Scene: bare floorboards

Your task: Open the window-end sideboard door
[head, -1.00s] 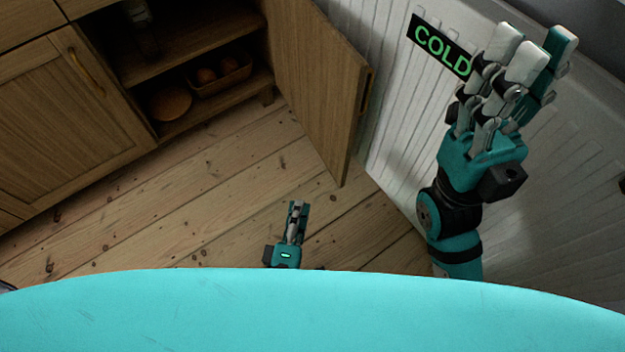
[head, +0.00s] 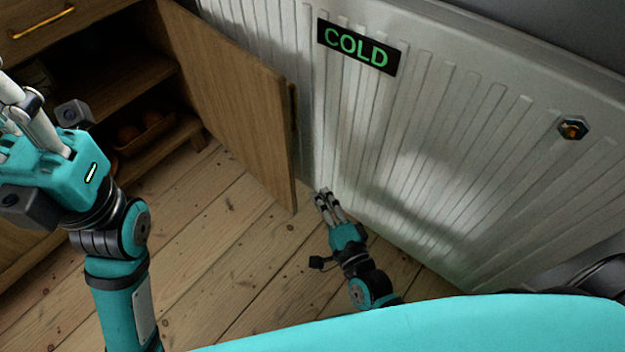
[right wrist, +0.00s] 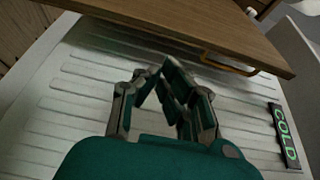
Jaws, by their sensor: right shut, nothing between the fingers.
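The wooden sideboard door (head: 235,95) at the radiator end stands wide open, swung out from the sideboard (head: 125,75). No window is in view. A dark handle (head: 294,118) shows near its free edge. In the right wrist view the door (right wrist: 180,22) crosses the top, with a brass-coloured handle (right wrist: 230,65) on the radiator-facing side. My right gripper (head: 322,193) is shut and empty, low beside the door's lower free corner, near the radiator; its fingers also show in the right wrist view (right wrist: 165,72). My left gripper (head: 12,95) is at the left edge, its fingers partly cut off.
A white ribbed radiator (head: 440,150) with a black COLD sign (head: 358,46) stands right of the door and limits room there. Inside the sideboard is a shelf with a basket (head: 145,135). Bare floorboards (head: 225,235) lie free in front.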

